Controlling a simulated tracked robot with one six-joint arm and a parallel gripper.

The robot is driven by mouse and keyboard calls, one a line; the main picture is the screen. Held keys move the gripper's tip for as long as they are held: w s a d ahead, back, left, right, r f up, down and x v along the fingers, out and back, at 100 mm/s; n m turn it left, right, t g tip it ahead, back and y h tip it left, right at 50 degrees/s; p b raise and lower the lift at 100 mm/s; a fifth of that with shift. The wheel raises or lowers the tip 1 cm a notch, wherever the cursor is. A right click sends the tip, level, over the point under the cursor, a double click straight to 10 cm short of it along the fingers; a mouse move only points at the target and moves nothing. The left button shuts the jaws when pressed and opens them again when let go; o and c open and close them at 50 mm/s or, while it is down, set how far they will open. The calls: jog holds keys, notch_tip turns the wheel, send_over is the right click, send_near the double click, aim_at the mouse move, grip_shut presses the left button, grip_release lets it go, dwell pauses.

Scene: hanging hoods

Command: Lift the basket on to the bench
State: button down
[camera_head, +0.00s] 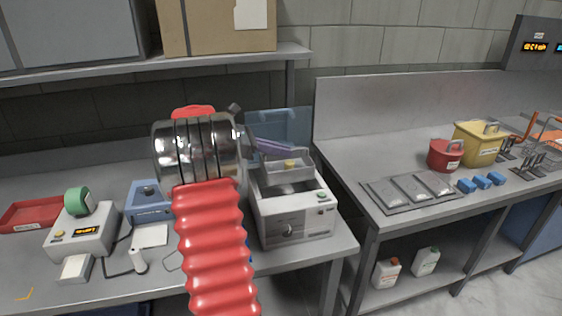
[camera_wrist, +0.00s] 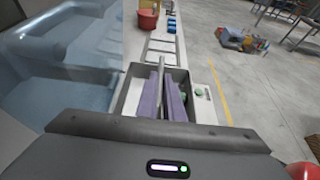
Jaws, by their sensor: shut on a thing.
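The grey metal basket (camera_head: 287,174) is at the white bath unit (camera_head: 292,222) on the left table. Its upper part shows above the unit's top; I cannot tell whether its bottom is clear of the tank. My gripper (camera_wrist: 163,92) has purple jaws closed on the basket's upright grey handle. In the head view, the gripper (camera_head: 272,148) is partly hidden behind my red arm. The wrist view looks down into the basket (camera_wrist: 126,97), partly covered by my wrist. The grey bench (camera_head: 345,165) stands to the right, across a narrow gap.
A clear blue raised lid (camera_head: 285,122) stands behind the basket. Flat grey plates (camera_head: 413,190), blue blocks (camera_head: 482,181), a red pot (camera_head: 445,155) and a yellow bin (camera_head: 478,142) are on the bench. Its rear left surface is bare. A shelf (camera_head: 150,65) overhangs the left table.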

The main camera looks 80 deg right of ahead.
jog(key=s+a, duration=0.5)
jog(key=a, duration=0.3)
jog(key=s+a, duration=0.5)
jog(key=a, duration=0.4)
jog(key=shift+s+d+f, duration=0.1)
dwell(0.4)
